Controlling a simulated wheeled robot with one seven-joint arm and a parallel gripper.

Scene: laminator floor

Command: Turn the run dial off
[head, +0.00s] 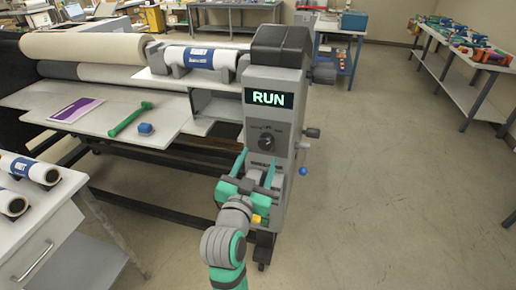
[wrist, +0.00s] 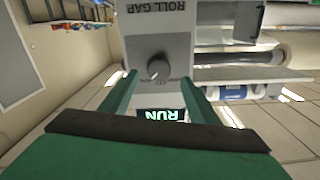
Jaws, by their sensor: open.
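The run dial (head: 267,140) is a dark round knob on the grey front of the laminator's control column. It sits below a lit display (head: 268,99) that reads RUN. My gripper (head: 256,160) is open and empty in front of the column, with its green fingertips lower than the dial in the head view. In the wrist view, turned upside down, the dial (wrist: 157,68) shows between the two fingers (wrist: 158,80), which look apart from it. A small light mark shows on the dial; the lettering around it is too small to read.
A ROLL GAP label (wrist: 170,6) is below the dial on the column. A blue-ended handle (head: 303,171) and a dark side knob (head: 312,133) stick out at the right. The laminator table (head: 75,118) holds a green tool (head: 130,119). Floor at right is clear.

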